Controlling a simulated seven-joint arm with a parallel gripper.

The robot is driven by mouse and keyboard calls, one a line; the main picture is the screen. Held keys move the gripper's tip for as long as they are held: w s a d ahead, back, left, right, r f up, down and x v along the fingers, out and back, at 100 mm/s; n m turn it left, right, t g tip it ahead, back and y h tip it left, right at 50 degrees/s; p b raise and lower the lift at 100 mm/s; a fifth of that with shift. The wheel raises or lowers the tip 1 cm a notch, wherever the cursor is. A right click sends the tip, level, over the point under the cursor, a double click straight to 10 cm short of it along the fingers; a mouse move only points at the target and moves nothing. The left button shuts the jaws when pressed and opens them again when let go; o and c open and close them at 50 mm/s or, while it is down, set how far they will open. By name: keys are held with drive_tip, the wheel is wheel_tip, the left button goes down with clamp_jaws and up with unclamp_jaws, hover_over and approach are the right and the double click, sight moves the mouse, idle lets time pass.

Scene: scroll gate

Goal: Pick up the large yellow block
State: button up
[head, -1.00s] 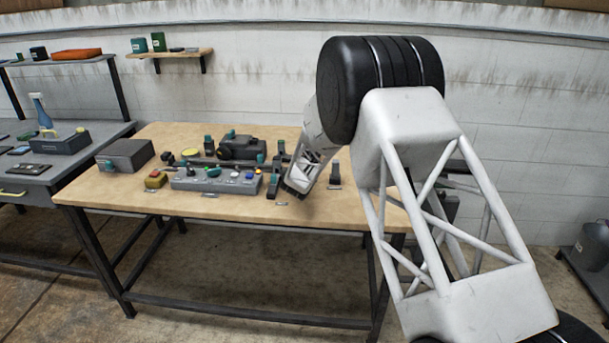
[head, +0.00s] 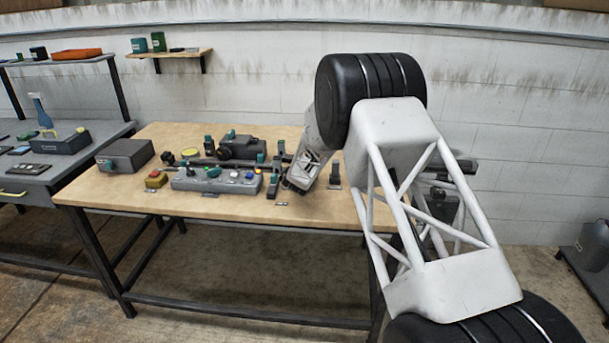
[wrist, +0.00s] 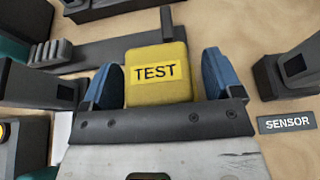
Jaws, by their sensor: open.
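The large yellow block (wrist: 158,92) carries a black TEST label and shows at the centre of the wrist view. My gripper (wrist: 160,80) is open, with one blue fingertip on each side of the block in that view. A narrow gap shows at the right finger; the left finger lies close to or overlaps the block's edge. I cannot tell how deep the fingers reach around it. In the head view my gripper (head: 288,187) is low over the right part of the wooden table (head: 235,211), and the block is hidden there.
A dark bracket with a SENSOR label (wrist: 287,123) stands right of my gripper. A grey bar (wrist: 110,50) runs behind the block. The table's front right is clear.

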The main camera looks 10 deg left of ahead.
idle(0.4)
drive_tip(key=c, duration=1.1)
drive_tip(key=shift+r, duration=0.15)
drive_tip(key=shift+r, duration=1.4)
drive_tip(key=shift+s+r, duration=0.1)
drive_tip(key=shift+r, duration=0.25)
drive_tip(key=s+d, duration=0.1)
drive_tip(key=s, duration=0.4)
drive_tip(key=s+d, duration=0.2)
drive_tip(key=s, duration=0.3)
drive_tip(key=s+d+r, duration=0.1)
drive_tip(key=s, duration=0.4)
drive_tip(key=shift+s+d+r, duration=0.1)
drive_tip(key=shift+d, duration=0.1)
